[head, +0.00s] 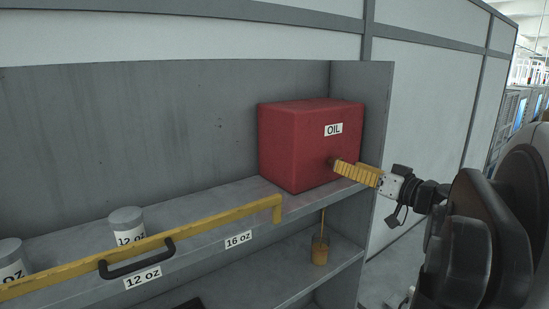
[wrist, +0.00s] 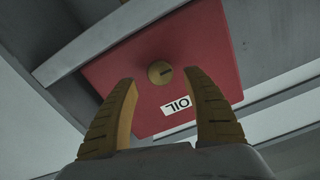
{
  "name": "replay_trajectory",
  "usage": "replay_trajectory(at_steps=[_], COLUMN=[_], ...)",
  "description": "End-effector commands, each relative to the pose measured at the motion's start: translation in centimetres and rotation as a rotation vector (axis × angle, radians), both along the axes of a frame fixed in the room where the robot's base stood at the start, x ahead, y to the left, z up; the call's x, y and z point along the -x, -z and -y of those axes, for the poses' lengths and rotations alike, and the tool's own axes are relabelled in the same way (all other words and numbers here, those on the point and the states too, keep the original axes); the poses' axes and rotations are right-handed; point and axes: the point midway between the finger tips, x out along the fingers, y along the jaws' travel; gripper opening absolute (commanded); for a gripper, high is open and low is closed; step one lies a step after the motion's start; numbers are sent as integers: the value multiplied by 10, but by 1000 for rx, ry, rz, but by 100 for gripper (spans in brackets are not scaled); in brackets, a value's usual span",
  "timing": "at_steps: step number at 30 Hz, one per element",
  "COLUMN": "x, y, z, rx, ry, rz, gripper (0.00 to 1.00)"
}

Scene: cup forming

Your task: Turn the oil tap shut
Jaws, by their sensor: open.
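The red oil box (head: 290,150), with a white OIL label, sits at the right end of the upper shelf. Its round brass-coloured tap (wrist: 160,73) is on the front face and shows in the wrist view, with a dark slot-like mark. In the head view the tap is mostly hidden by my gripper (head: 336,164). My gripper also shows in the wrist view (wrist: 160,80), its yellow fingers open on either side of the tap's line. The tap appears just ahead of the fingertips; I cannot tell whether they touch it.
Below the box, an amber container (head: 320,252) stands on the lower shelf, with a thin amber line above it. A yellow rail (head: 215,219) with a black handle (head: 137,262) runs along the shelf front. Lidded tubs (head: 126,222) stand at left. The cabinet's side wall (head: 372,110) is close right.

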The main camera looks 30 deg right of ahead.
Motion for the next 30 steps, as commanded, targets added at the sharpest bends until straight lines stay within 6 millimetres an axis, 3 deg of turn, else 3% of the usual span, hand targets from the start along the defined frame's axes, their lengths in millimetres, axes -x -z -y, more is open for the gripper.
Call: replay_trajectory(at_steps=[3,7,18,23,30], x=[-21,-34,-39,-39,-39], y=[-1,-1,0,0,0], z=[-3,-4,-4,-4,-4], rx=[0,-1,-1,-1,-1], ry=[-3,-2,1,1,1], rz=[0,0,-1,-1,0], gripper=[58,58,57,8,4])
